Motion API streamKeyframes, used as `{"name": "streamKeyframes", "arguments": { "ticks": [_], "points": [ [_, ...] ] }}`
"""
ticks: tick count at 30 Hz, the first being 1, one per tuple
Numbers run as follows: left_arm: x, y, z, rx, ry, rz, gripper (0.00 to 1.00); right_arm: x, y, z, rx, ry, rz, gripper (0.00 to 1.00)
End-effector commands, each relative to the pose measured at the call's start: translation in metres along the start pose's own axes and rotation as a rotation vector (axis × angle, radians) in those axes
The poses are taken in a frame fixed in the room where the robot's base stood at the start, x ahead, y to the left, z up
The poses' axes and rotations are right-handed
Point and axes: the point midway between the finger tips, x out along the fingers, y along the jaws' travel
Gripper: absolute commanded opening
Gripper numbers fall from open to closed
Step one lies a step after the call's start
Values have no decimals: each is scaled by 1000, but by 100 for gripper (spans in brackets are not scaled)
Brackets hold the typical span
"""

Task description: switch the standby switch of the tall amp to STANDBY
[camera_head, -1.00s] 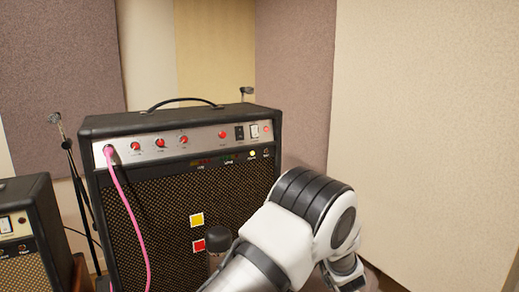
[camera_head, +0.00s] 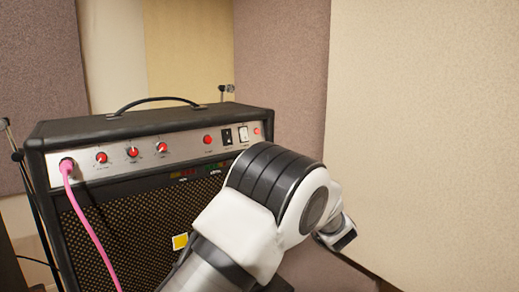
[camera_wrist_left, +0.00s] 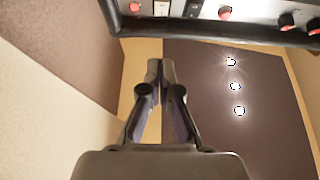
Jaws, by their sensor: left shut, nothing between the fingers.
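The tall black amp (camera_head: 155,124) stands at left centre in the head view, with a silver control panel near its top. A black rocker switch (camera_head: 227,137) and a white rocker switch (camera_head: 243,133) sit side by side near the panel's right end. Their labels and positions are too small to read. In the left wrist view the panel runs upside down along the top, with the white switch (camera_wrist_left: 161,8) and black switch (camera_wrist_left: 193,9). My left gripper (camera_wrist_left: 160,68) is shut and empty, its tips apart from the switches. My right gripper is not in view.
A pink cable (camera_head: 92,225) is plugged into the panel's left end and hangs down the front. Red-capped knobs (camera_head: 133,152) lie between it and the switches. A stand (camera_head: 22,170) is left of the amp. A pale wall panel (camera_head: 425,130) closes the right side.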

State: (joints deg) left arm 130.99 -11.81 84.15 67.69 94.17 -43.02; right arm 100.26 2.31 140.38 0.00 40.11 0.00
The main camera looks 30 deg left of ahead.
Motion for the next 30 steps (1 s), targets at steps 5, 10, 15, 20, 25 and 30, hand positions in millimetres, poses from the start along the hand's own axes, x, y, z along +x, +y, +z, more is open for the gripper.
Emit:
{"name": "streamKeyframes", "arguments": {
  "ticks": [5, 10, 15, 20, 25, 30],
  "points": [
    [27, -1, -1, -1, -2, -3, 0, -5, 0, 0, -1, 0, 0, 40],
    [65, -1, -1, -2, -2, -4, 0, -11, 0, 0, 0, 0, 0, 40],
    [102, -1, -1, -1, -2, -4, 0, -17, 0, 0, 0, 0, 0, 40],
    [118, 0, 21, 1, -1, -1, 0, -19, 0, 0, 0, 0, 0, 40],
    [124, 0, 28, 0, 0, 0, 0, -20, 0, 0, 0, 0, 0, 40],
    [124, 0, 29, 0, 0, 1, 0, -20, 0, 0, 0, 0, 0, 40]
  ]
}}
